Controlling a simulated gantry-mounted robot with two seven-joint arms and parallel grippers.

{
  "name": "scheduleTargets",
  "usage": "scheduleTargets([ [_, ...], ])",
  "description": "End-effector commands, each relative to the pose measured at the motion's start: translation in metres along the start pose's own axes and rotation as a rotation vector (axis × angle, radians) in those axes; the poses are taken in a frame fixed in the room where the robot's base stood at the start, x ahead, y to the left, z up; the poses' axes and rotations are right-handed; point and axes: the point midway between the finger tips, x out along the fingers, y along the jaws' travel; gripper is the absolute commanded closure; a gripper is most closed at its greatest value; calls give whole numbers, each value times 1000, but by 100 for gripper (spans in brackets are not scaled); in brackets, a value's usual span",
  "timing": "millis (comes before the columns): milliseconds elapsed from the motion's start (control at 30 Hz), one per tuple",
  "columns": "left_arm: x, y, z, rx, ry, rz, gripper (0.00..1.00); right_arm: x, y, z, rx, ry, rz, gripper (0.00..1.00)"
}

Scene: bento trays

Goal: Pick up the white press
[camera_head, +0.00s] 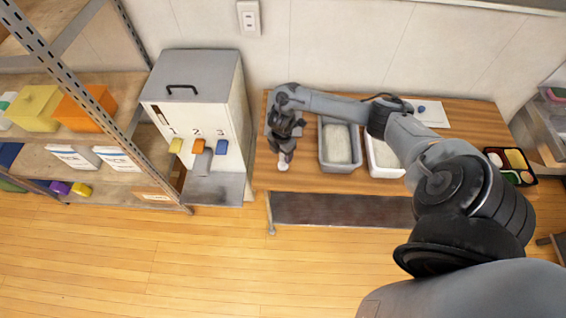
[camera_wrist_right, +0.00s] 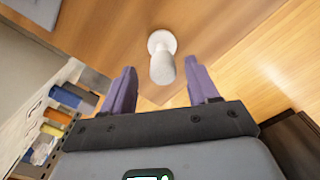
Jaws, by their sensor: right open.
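The white press (camera_head: 283,166) stands on the wooden table near its front left edge. In the right wrist view the press (camera_wrist_right: 162,58) has a round white base and a rounded knob-like handle, and it lies between and just beyond the fingertips. My right gripper (camera_head: 284,153) is directly by the press in the head view. In the right wrist view the right gripper (camera_wrist_right: 160,82) is open, with one purple-grey finger on each side and nothing held between them. Part of the press is hidden by the gripper in the head view. My left gripper is not in view.
A white dispenser (camera_head: 195,95) with numbered levers stands left of the table. A bento tray (camera_head: 530,180) is at the far right. Shelves with boxes (camera_head: 90,105) are at left.

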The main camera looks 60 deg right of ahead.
Motion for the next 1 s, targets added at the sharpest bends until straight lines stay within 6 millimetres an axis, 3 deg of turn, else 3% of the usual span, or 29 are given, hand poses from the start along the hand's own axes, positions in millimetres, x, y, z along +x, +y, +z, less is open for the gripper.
scheduleTargets([
  [400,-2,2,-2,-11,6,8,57,46,-4,2,1,0,-1,40],
  [733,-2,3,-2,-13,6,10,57,50,-4,3,-1,0,1,40],
  [1000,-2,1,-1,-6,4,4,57,50,-4,3,-1,0,0,82],
])
